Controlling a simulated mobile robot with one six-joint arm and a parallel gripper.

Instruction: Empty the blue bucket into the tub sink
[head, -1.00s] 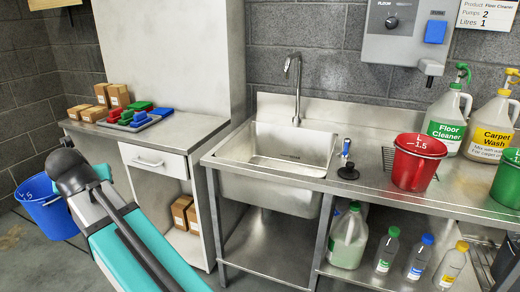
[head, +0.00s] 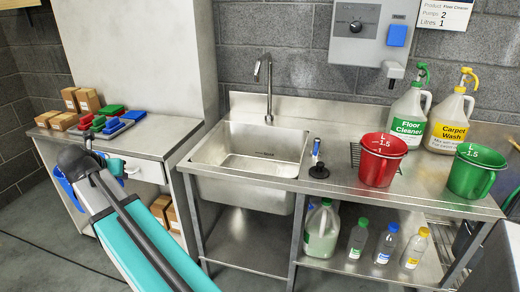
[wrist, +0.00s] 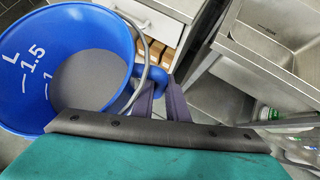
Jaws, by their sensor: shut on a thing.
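The blue bucket (wrist: 112,35) fills the left of the wrist view, tilted toward the camera, with white volume marks and a flat grey surface inside. In the head view the bucket (head: 63,188) is mostly hidden behind my arm, in front of the left cabinet. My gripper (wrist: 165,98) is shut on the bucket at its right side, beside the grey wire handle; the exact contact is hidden. The steel tub sink (head: 245,178) stands right of the bucket and looks empty. It also shows at the upper right of the wrist view (wrist: 240,42).
A faucet (head: 268,90) rises behind the sink. A red bucket (head: 381,165) and a green bucket (head: 474,178) stand on the counter to the right. A cabinet (head: 150,150) with boxes and coloured blocks stands left of the sink. Jugs and bottles sit on the lower shelf.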

